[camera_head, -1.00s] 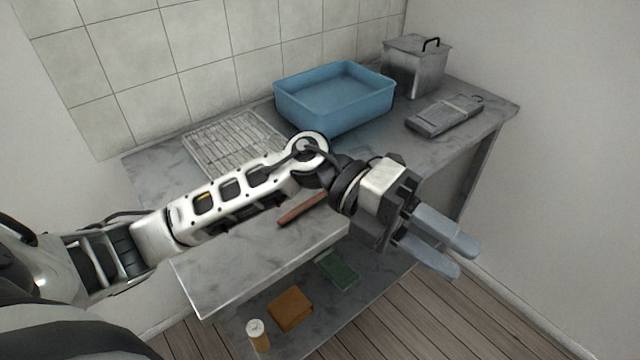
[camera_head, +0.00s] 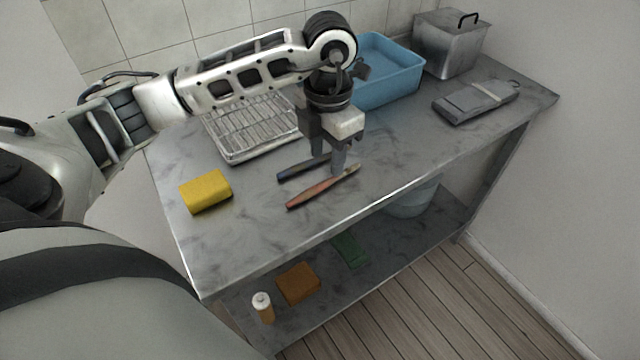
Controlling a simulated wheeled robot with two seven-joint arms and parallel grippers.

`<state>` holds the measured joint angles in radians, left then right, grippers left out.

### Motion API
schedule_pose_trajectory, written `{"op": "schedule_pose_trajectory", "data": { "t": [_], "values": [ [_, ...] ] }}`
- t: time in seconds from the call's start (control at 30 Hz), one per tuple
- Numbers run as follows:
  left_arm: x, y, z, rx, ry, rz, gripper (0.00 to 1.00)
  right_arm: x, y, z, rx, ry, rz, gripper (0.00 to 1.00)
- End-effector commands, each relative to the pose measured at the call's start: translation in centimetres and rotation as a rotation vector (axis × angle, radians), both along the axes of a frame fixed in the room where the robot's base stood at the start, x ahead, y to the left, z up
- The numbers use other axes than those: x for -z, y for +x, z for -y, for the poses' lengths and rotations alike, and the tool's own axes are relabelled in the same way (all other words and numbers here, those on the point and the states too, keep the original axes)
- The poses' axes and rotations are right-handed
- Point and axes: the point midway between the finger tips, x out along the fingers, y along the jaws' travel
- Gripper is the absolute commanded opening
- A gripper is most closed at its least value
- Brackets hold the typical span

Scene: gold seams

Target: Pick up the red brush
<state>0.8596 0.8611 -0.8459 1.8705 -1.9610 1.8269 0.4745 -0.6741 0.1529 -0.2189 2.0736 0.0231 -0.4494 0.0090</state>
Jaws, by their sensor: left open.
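The red brush (camera_head: 318,189) lies on the grey tabletop near the front edge, slanting up to the right. A dark blue brush (camera_head: 300,170) lies just behind it, roughly parallel. My left gripper (camera_head: 338,168) points down over the far right part of the brushes. Its fingers are open, with nothing visibly held. The fingertips are close to the red brush's right end; I cannot tell whether they touch it. They partly cover the blue brush's right end. My right gripper is not in view.
A yellow sponge (camera_head: 206,191) lies at the left, in front of a wire rack (camera_head: 232,150). A blue basin (camera_head: 392,88), a lidded metal box (camera_head: 450,45) and a grey slicer-like tool (camera_head: 475,103) stand to the right. The lower shelf (camera_head: 330,290) holds several items.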

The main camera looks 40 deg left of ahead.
Motion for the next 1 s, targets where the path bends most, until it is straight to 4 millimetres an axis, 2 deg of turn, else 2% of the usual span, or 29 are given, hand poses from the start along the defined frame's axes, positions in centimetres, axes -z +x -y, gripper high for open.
{"op": "schedule_pose_trajectory", "data": {
  "t": [0.27, 0.53, 0.83, 0.87, 1.0],
  "values": [
    [2.2, 0.1, -0.1, 0.000, 0.000, -0.002, 0.41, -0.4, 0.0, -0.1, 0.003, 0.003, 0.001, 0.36],
    [6.0, 0.4, -0.6, 0.002, -0.002, -0.002, 0.41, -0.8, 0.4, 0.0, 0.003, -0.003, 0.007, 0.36],
    [6.7, 0.4, -0.6, 0.002, -0.002, 0.002, 0.41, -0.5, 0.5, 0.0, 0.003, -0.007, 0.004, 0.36],
    [6.7, 0.4, -0.6, 0.002, -0.002, 0.002, 0.38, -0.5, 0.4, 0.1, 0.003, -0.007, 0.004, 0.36],
    [6.6, 0.4, -0.6, 0.002, -0.003, 0.001, 0.00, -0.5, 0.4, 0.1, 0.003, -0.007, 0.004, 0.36]
  ]
}}
